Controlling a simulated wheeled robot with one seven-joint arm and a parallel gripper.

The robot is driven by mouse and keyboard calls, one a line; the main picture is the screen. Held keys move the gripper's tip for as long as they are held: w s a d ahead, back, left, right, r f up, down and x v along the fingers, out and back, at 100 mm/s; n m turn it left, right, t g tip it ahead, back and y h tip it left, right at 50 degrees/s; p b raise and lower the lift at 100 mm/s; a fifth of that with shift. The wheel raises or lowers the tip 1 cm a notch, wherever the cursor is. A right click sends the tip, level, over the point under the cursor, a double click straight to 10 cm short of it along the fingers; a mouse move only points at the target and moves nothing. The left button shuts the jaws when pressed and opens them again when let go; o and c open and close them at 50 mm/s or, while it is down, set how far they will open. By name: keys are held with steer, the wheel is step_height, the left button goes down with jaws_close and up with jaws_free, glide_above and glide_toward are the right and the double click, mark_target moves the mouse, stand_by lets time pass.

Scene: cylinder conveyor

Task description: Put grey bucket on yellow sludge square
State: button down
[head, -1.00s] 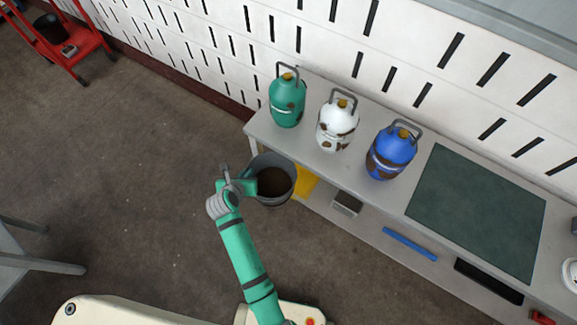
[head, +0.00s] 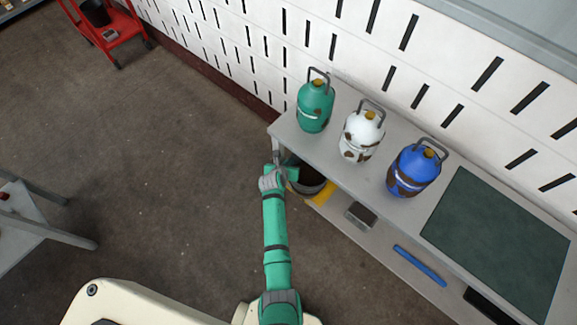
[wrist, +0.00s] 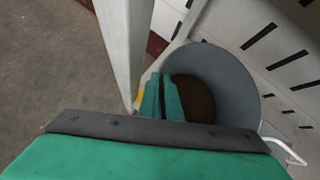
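The grey bucket (head: 318,189) with dark brown contents is at the left end of the bench, partly hidden under the tabletop and behind my arm. The yellow square (head: 323,196) shows beside and partly behind the bucket on the lower shelf; I cannot tell whether the bucket touches it. My gripper (head: 285,172) is at the bucket's left side. In the wrist view, the green fingers (wrist: 162,98) are close together at the near rim of the bucket (wrist: 235,85), pinching its wall. A sliver of yellow (wrist: 147,84) shows beyond the fingers.
A bench leg (wrist: 125,45) stands close left of the fingers in the wrist view. Green (head: 315,106), white (head: 361,138) and blue (head: 413,170) canisters stand on the bench top (head: 330,148). A grey-brown block (head: 361,215) sits right of the yellow square.

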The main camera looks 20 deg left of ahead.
step_height(320, 180, down, 2)
steer(key=shift+f, duration=0.25)
steer(key=c, duration=2)
jaws_free()
steer(key=shift+s, duration=0.1)
steer(key=shift+a, duration=0.15)
steer(key=shift+s, duration=0.1)
